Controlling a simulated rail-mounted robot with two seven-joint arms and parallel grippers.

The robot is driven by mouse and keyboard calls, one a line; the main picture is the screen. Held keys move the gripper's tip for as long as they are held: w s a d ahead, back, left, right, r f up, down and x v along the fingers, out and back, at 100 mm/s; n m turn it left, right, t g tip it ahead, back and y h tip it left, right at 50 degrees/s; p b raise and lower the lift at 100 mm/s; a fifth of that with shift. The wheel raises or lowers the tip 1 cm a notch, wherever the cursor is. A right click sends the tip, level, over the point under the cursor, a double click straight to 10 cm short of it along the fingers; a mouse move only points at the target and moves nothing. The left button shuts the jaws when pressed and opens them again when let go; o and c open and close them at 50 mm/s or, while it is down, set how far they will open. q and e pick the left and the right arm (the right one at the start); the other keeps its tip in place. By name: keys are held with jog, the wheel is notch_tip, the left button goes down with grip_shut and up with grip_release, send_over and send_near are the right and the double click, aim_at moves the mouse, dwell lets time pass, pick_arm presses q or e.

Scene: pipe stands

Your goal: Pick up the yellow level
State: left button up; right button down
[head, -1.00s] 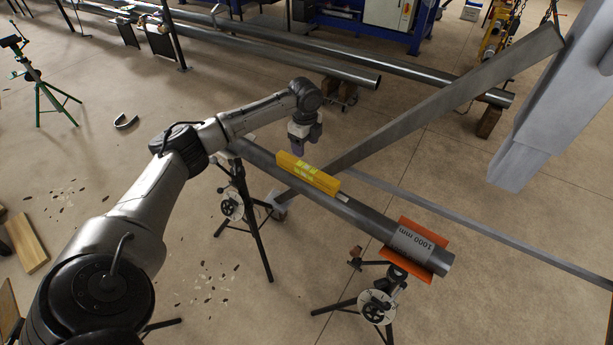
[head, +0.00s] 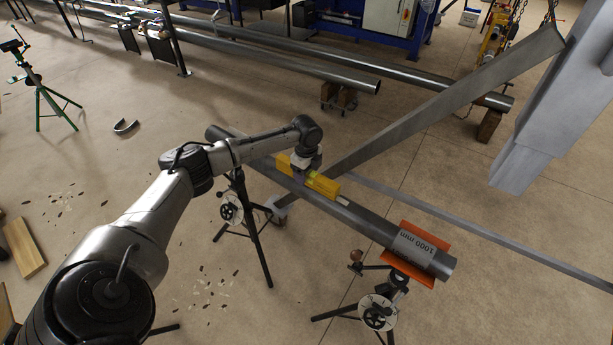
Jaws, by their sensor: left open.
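The yellow level (head: 324,186) lies along the top of a grey pipe (head: 365,216) held on tripod stands. My left gripper (head: 301,175) is over the level's left-middle part and hides some of it. Its jaws are open. The fingertips are small and partly hidden, so I cannot tell whether they touch the level. My right gripper is not in view.
Pipe stands (head: 378,312) and (head: 232,210) are below the pipe. A flat grey beam (head: 440,104) slants behind it. A green tripod (head: 43,95) stands far left.

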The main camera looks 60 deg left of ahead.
pick_arm(q)
notch_tip(320, 180, down, 2)
jog(key=shift+c, duration=0.4)
grip_shut()
jog(key=shift+r, duration=0.1)
